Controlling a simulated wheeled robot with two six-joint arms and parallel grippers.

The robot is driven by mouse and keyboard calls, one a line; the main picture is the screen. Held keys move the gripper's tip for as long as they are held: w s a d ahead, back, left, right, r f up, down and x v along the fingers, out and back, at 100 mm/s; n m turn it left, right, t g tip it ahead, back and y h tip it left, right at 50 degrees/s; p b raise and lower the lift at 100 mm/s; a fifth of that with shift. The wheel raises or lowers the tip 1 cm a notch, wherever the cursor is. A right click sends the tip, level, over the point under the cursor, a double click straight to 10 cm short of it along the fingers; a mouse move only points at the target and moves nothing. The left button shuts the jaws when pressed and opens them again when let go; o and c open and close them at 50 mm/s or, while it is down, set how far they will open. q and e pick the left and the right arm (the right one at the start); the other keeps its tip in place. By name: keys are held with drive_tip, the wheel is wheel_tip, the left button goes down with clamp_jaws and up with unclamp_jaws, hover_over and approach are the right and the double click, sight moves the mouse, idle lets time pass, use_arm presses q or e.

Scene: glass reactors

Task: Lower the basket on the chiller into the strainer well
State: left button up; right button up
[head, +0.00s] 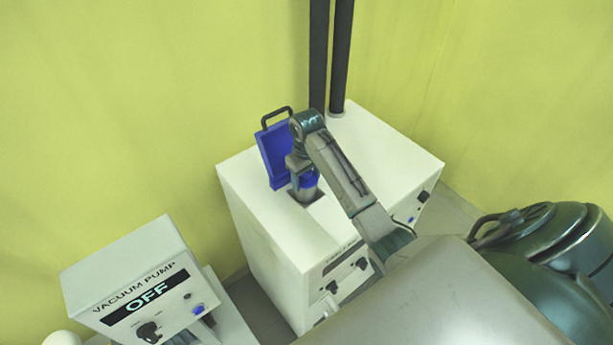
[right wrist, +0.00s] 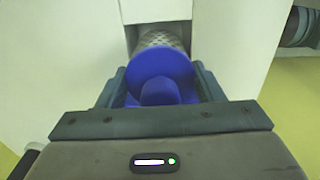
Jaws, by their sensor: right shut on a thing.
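The chiller (head: 255,215) is a white box in the middle of the head view. Its blue lid (head: 273,158) with a black handle stands raised at the left of the strainer well (head: 312,204), a dark opening in the top. The basket has a blue top (head: 310,181) and a grey perforated body. My right gripper (head: 299,168) is shut on the blue knob (right wrist: 160,92) of the basket, over the well. In the right wrist view the perforated body (right wrist: 160,39) lies at the opening; how deep it sits is unclear. My left gripper is not in view.
Two dark vertical pipes (head: 340,60) rise behind the lid at the back of the chiller. A white vacuum pump (head: 125,270) reading OFF stands at the lower left. Yellow curtain-like walls (head: 130,100) close off the back. The chiller's top right is clear.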

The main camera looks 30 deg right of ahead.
sight(307, 188)
drive_tip(key=shift+f, duration=0.1)
drive_tip(key=shift+f, duration=1.55)
drive_tip(key=shift+f, duration=0.2)
drive_tip(key=shift+f, duration=0.5)
drive_tip(key=shift+s+f, duration=0.1)
